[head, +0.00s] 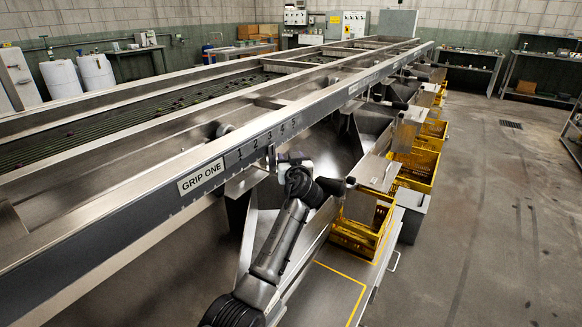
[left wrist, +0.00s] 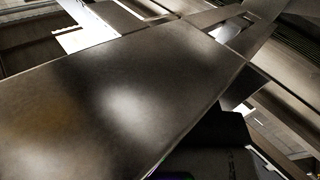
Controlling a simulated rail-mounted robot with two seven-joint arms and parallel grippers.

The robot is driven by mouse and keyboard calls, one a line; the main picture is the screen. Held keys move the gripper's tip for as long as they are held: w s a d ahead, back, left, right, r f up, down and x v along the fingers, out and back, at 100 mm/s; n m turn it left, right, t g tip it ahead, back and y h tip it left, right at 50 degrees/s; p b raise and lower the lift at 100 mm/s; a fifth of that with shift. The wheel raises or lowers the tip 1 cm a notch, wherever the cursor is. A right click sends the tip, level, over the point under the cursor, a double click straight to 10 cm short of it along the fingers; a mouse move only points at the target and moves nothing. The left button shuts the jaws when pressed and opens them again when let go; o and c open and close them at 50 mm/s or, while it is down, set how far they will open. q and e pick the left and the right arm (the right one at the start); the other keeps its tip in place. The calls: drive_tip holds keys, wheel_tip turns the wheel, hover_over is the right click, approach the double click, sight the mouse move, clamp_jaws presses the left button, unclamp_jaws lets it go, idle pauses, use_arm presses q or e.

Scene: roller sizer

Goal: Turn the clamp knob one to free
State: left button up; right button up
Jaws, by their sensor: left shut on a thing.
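A small metal pointer (head: 271,157) hangs below the scale. My left gripper (head: 285,163) is up against the machine just below the scale, beside this pointer. It is shut on the clamp knob, which is mostly hidden by the gripper and wrist. How far the knob is turned cannot be told. In the left wrist view a dark part (left wrist: 215,145) fills the lower edge, and no knob shows clearly. My right gripper is not in view.
A broad steel panel (left wrist: 120,95) fills much of the left wrist view. In the head view, steel chutes (head: 378,172) and yellow crates (head: 415,165) line the machine's right side. The concrete floor (head: 500,220) on the right is clear.

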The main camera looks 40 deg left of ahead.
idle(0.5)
use_arm(q)
drive_tip(key=o, duration=0.9)
drive_tip(key=shift+s+d+r, duration=0.1)
drive_tip(key=shift+s+d, duration=0.15)
drive_tip(key=shift+d, duration=0.05)
drive_tip(key=shift+p+v, duration=2.5)
drive_tip(key=shift+v, duration=4)
